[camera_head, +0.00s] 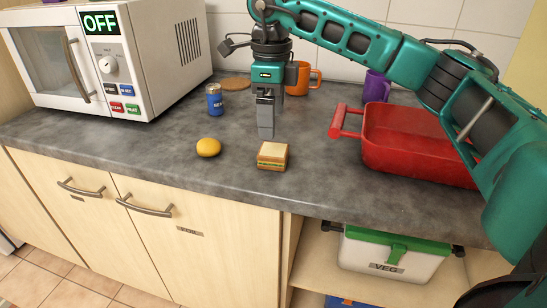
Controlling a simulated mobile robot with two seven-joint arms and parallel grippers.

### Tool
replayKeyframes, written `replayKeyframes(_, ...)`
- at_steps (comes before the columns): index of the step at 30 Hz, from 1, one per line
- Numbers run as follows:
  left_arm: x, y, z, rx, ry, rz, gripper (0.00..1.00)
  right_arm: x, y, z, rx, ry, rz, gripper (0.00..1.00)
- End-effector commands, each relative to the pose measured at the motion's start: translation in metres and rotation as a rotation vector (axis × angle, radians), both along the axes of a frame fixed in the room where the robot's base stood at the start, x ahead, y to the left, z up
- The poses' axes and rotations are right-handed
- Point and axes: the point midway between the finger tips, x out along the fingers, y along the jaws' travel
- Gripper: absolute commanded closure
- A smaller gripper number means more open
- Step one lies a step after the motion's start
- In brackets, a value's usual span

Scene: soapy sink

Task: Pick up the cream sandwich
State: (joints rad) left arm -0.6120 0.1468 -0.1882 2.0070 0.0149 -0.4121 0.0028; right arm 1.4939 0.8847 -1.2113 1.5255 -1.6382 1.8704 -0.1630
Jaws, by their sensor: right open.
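The cream sandwich (272,156) is a small square stack with pale bread and a green and yellow layer. It lies on the grey counter near the front edge, in the middle of the head view. My right gripper (266,134) points down just behind and above the sandwich, apart from it. It is open and empty. My left gripper is not in view.
A yellow round fruit (208,147) lies left of the sandwich. A blue can (214,99), an orange mug (301,77) and a purple mug (376,86) stand behind. A red tray (415,177) is at right, a microwave (150,65) at left.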

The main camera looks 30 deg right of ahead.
Motion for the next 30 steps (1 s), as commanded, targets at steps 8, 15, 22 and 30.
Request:
replayKeyframes(8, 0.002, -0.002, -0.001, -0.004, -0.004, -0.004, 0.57, -0.001, 0.001, -0.032, 0.001, 0.000, 0.001, 0.08)
replayKeyframes(15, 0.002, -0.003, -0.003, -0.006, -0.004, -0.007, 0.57, -0.006, -0.001, -0.064, 0.001, 0.002, 0.001, 0.08)
replayKeyframes(22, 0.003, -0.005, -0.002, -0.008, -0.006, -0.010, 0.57, -0.005, 0.000, -0.084, 0.004, -0.001, 0.001, 0.08)
replayKeyframes(30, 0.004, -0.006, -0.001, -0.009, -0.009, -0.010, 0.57, -0.005, 0.000, -0.084, 0.004, -0.001, 0.001, 0.14)
